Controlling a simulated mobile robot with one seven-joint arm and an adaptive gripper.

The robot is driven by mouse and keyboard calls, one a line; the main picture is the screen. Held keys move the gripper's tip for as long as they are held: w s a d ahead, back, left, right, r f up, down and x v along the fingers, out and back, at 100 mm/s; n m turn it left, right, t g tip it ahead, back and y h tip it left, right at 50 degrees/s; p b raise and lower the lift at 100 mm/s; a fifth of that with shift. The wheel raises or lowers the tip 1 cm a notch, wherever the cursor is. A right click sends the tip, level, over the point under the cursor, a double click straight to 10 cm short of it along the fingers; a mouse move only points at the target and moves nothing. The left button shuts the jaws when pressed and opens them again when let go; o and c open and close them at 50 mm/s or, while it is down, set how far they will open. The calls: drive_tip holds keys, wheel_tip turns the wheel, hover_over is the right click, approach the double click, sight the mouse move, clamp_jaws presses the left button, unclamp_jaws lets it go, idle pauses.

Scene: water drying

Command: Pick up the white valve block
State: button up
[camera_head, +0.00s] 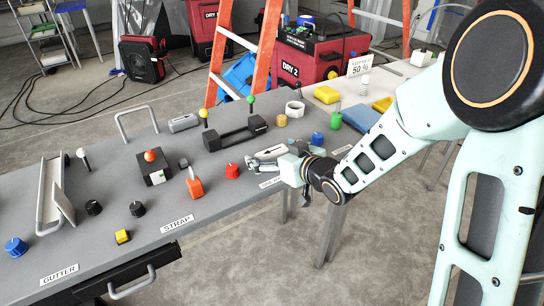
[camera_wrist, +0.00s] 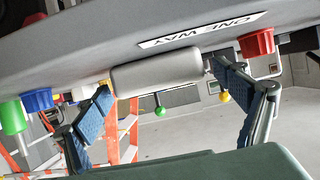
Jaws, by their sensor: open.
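The white valve block (camera_wrist: 157,72) shows in the wrist view as a pale, rounded, long block on the grey table, behind the ONE WAY label (camera_wrist: 200,32). A small metal stub shows at its right end. My gripper (camera_wrist: 163,86) is open, with one blue-padded finger towards each end of the block. I cannot tell whether either pad touches it. In the head view my gripper (camera_head: 266,157) is low over the table's front part, and its fingers largely hide the block.
A red knob (camera_head: 232,171) stands just left of my gripper, and a blue knob (camera_head: 317,138) to its right. Behind is a black bar block (camera_head: 232,136) with ball-topped levers. An orange ladder (camera_head: 267,45) stands behind the table.

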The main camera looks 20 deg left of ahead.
drive_tip(key=shift+c, duration=0.3)
drive_tip(key=c, duration=1.2)
drive_tip(key=shift+r, duration=0.1)
